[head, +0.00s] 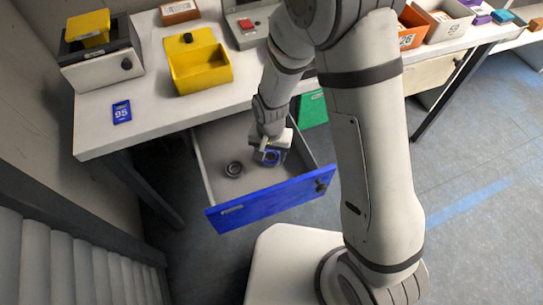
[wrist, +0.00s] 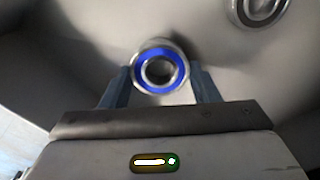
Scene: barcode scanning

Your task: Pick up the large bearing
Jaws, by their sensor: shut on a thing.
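A bearing with a blue ring (wrist: 160,72) sits between the two fingers of my gripper (wrist: 160,85) in the wrist view. The fingers touch it on both sides. In the head view my gripper (head: 271,150) reaches down into the open drawer, and the blue of the held bearing (head: 269,157) shows at its tip. A second, dark grey bearing (head: 233,169) lies on the drawer floor to the left. It also shows in the wrist view (wrist: 257,10), cut by the top edge. I cannot tell whether the held bearing is clear of the floor.
The open drawer (head: 268,202) has a blue front and low walls around my gripper. The white tabletop (head: 150,103) above it carries a yellow open box (head: 200,70), a blue tag (head: 122,112) and a grey device (head: 100,65). A green panel (head: 313,108) stands behind the drawer.

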